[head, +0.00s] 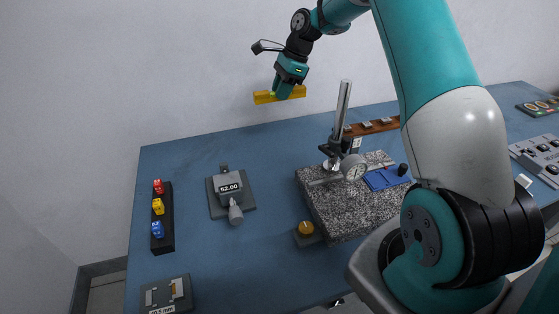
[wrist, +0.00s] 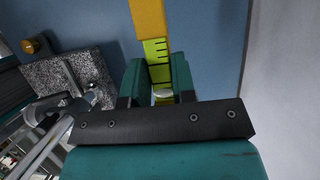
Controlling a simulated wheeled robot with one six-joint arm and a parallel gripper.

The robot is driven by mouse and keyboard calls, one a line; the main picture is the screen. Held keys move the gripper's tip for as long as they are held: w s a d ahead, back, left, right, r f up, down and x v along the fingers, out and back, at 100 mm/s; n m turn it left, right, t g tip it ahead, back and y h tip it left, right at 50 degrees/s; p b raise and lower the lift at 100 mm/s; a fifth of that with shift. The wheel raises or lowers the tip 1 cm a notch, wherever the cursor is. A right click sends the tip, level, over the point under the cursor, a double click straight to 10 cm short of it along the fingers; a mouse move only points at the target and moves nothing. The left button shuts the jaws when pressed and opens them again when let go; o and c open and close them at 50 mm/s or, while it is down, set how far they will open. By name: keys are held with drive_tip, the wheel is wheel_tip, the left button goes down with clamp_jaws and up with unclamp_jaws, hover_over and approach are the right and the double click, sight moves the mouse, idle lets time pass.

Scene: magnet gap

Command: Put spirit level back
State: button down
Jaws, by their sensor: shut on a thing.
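The spirit level is a yellow bar (head: 265,97) with a lime-green vial section. My gripper (head: 286,92) is shut on it around the middle and holds it in the air above the back edge of the table, in front of the wall. In the wrist view the spirit level (wrist: 150,20) runs up from between the two teal fingers (wrist: 160,88), its green marked vial showing between them. The part under the fingers is hidden.
A speckled granite block (head: 345,222) carries a dial gauge stand (head: 342,120) and a blue item (head: 385,179). A grey device (head: 230,190) reading 52.00, a black rack with coloured pieces (head: 163,235) and a brass knob (head: 306,228) stand left. The blue table (head: 270,165) is clear between them.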

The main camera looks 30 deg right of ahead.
sight(277, 154)
wheel_tip(277, 154, down, 20)
drive_tip(key=p, duration=0.3)
drive_tip(key=shift+r, duration=0.1)
drive_tip(key=shift+f, duration=0.2)
drive_tip(key=c, duration=0.9)
unclamp_jaws()
drive_tip(key=shift+r, duration=0.1)
drive_tip(key=shift+c, duration=0.2)
drive_tip(key=shift+r, duration=0.1)
